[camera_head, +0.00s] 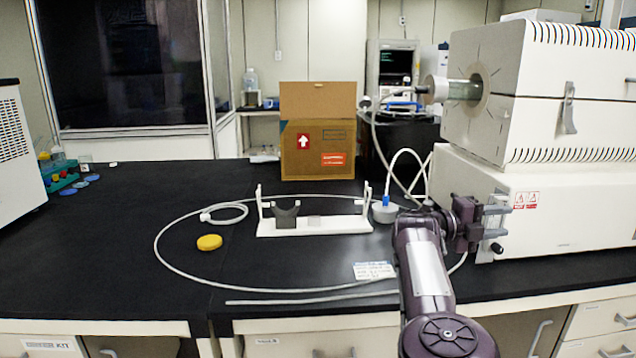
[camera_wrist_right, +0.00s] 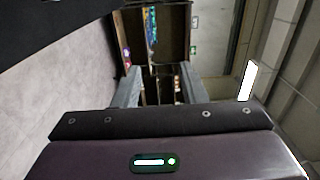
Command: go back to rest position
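My right arm comes in from the bottom right in the head view. Past the fingers is a brown, box-like shape (camera_wrist_right: 158,20) with coloured items. My left gripper is not in view.
A white stand (camera_head: 330,225) and a yellow cap (camera_head: 209,242) are on the black bench (camera_head: 110,260). A thin hose (camera_head: 165,262) loops around them. A cardboard box (camera_head: 318,150) stands behind. The bench's left part is mostly clear.

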